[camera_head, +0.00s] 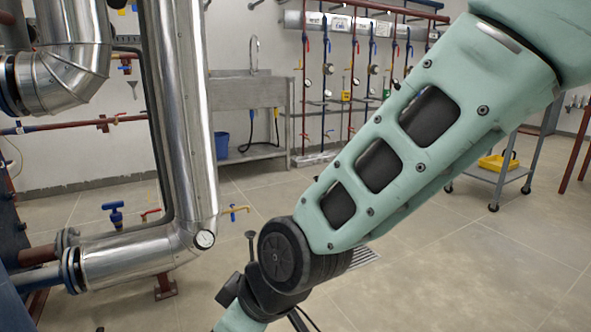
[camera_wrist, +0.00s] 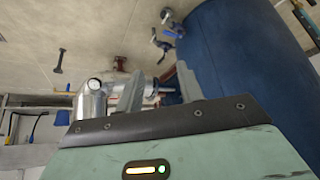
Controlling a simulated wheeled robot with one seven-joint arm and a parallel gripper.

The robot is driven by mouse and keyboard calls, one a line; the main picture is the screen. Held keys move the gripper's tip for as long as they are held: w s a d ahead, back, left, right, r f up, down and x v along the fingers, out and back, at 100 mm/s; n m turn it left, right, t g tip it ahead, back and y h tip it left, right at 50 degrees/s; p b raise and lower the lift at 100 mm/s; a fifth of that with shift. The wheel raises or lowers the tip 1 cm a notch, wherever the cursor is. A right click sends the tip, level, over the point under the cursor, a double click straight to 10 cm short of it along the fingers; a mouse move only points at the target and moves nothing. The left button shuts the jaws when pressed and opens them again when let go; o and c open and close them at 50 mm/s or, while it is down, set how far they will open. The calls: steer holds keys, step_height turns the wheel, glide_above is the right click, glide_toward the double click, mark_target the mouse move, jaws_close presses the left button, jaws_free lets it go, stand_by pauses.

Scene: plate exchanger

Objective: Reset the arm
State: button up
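My arm crosses the head view from the upper right to the bottom middle. Its elbow is bent, and the gripper is below the frame there. In the wrist view my gripper (camera_wrist: 158,84) shows two grey fingers standing apart. It is open, and nothing is visibly held between them. Beyond the fingers lies a silver pipe with a round gauge (camera_wrist: 94,84). The gripper appears apart from the pipe, though the distance is hard to judge.
The insulated silver pipe (camera_head: 183,110) stands left of my arm, with a blue-handled valve (camera_head: 114,213) nearby. A large blue body (camera_wrist: 240,50) fills the wrist view's right. A sink bench (camera_head: 247,100) and cart (camera_head: 500,172) stand behind.

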steer(key=s+d+r+m+g+h+p, duration=0.15)
steer(key=s+d, duration=0.25)
steer(key=d, duration=0.4)
steer(key=s+d+r+m+h+p, duration=0.1)
steer(key=s+d+r+m+h, duration=0.15)
steer(key=d, duration=0.55)
steer(key=s+d+r+m+g+h+p, duration=0.1)
steer(key=s+d+r+m, duration=0.2)
steer(key=d, duration=0.5)
step_height(320, 180, up, 36)
steer(key=s+p, duration=0.1)
steer(key=p, duration=3.5)
steer(key=shift+a+n+p, duration=0.2)
steer(key=shift+n+p, duration=0.15)
steer(key=shift+n, duration=0.05)
steer(key=shift+s+r, duration=0.1)
steer(key=shift+r, duration=0.05)
